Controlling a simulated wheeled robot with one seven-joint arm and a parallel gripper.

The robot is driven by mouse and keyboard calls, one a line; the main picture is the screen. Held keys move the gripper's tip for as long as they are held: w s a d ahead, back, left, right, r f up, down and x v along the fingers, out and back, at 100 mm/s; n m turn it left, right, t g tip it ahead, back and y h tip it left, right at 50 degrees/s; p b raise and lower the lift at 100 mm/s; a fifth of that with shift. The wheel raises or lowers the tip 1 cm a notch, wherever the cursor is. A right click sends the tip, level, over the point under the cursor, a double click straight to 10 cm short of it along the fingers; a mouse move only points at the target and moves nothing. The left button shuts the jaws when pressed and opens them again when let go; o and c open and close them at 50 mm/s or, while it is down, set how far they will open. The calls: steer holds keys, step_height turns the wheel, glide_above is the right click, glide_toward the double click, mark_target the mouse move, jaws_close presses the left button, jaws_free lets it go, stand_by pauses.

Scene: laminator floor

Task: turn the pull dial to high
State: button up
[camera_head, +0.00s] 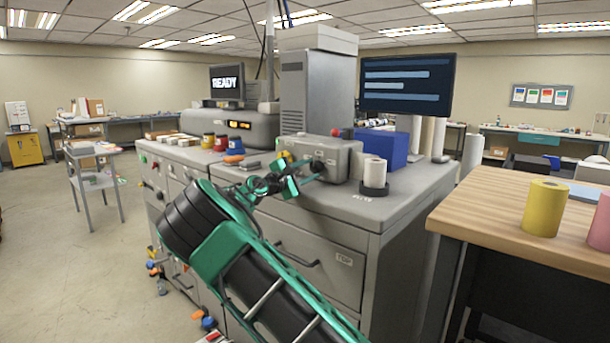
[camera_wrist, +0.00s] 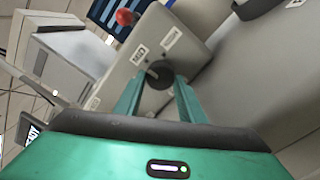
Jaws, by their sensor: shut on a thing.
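The pull dial (camera_wrist: 158,74) is a dark round knob with a pale pointer line, on the front of a grey control box (camera_wrist: 190,45). In the head view the dial (camera_head: 319,165) shows as a dark spot on the box's front, partly hidden by my gripper. My green gripper (camera_wrist: 158,92) has its two fingers on either side of the dial and is shut on it. In the head view my gripper (camera_head: 303,176) reaches up to the box from the lower left.
A red knob (camera_wrist: 124,17) stands on top of the control box. A white roll (camera_head: 374,172) in a dark holder and a blue box (camera_head: 383,146) are to its right. Small coloured jars (camera_head: 215,142) stand left. A wooden table (camera_head: 500,205) with a yellow roll (camera_head: 543,208) is at right.

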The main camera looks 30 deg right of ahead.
steer(key=m, duration=0.7)
steer(key=shift+s+d+f+g, duration=0.1)
steer(key=shift+s+d+g, duration=0.2)
steer(key=shift+d+g, duration=0.1)
steer(key=m, duration=0.6)
steer(key=shift+w+a, duration=0.1)
steer(key=shift+a, duration=0.05)
steer(key=shift+m, duration=0.3)
steer(key=o, duration=1)
steer(key=shift+w, duration=0.1)
steer(key=shift+o, duration=0.2)
steer(key=shift+a, duration=0.1)
steer(key=shift+a, duration=0.55)
steer(key=v, duration=0.9)
steer(key=shift+a+f, duration=0.25)
steer(key=shift+a, duration=0.1)
